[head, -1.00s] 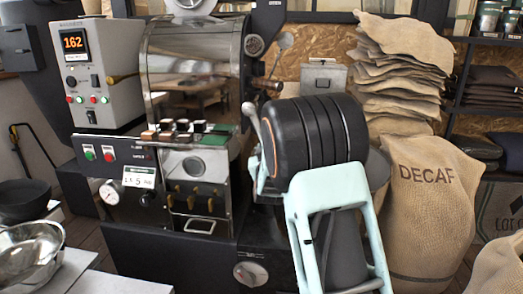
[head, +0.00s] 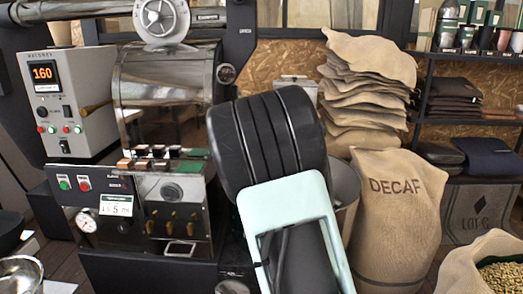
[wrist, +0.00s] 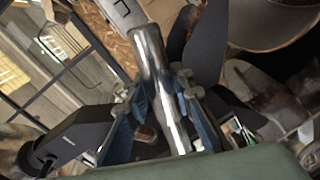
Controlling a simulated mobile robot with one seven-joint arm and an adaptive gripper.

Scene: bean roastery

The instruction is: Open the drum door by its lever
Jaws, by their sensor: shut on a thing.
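The roaster's shiny metal drum housing (head: 165,75) stands left of centre in the head view. My arm hides its right front, so I cannot tell from there whether the drum door is open. In the wrist view a bright metal lever (wrist: 152,58) runs down between the two blue-green fingers of my gripper (wrist: 160,98). The fingers are shut on it, one on each side. A paler grey piece (wrist: 122,12) is at the lever's upper end. My gripper is hidden behind my arm in the head view.
The control box (head: 62,95) stands left of the drum. A DECAF sack (head: 400,215) and stacked empty sacks (head: 370,95) are on the right. An open sack of beans (head: 455,270) is at the lower right. Shelves (head: 470,65) stand behind.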

